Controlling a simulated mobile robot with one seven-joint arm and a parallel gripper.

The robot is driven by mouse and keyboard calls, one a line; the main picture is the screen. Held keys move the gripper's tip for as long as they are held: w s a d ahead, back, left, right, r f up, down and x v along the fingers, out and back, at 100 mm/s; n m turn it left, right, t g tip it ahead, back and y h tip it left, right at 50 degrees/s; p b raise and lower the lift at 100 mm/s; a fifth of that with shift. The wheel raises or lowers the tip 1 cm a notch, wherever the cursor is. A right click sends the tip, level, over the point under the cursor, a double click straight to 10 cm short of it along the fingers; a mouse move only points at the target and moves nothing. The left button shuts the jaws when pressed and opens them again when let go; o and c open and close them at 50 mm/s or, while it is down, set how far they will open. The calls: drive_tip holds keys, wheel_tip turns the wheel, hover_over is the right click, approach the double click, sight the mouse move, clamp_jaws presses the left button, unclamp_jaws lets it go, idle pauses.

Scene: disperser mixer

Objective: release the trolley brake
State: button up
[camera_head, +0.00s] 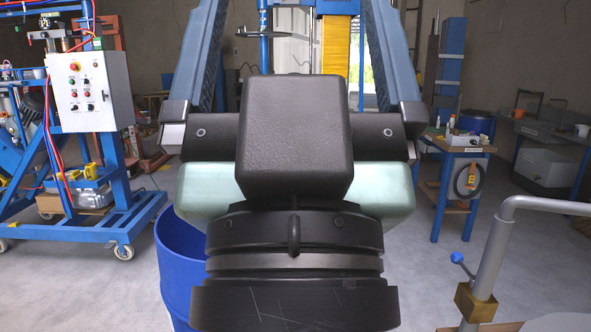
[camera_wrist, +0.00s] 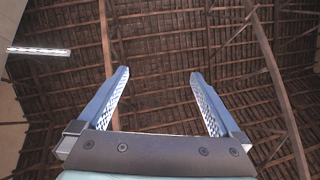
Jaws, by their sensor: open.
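My gripper (camera_wrist: 159,73) is open and empty, its two blue fingers spread and pointing up at the roof in the wrist view. In the head view it fills the middle, and its fingers run out of the top edge. At the lower right is a bent grey pipe handle (camera_head: 490,262) with a brass block (camera_head: 475,303) on it. A small lever with a blue ball knob (camera_head: 458,257) sticks up to the left from the block. My gripper is apart from it, to its left. I cannot tell for sure that this lever is the trolley brake.
A blue wheeled frame (camera_head: 120,222) with a white control box (camera_head: 88,92) stands at the left. A blue drum (camera_head: 178,262) is partly hidden behind my gripper. A workbench (camera_head: 457,148) stands at the back right. Grey floor (camera_head: 420,275) lies clear left of the pipe handle.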

wheel_tip(320, 180, up, 8)
drive_tip(key=p, duration=0.5)
drive_tip(key=shift+p, duration=0.3)
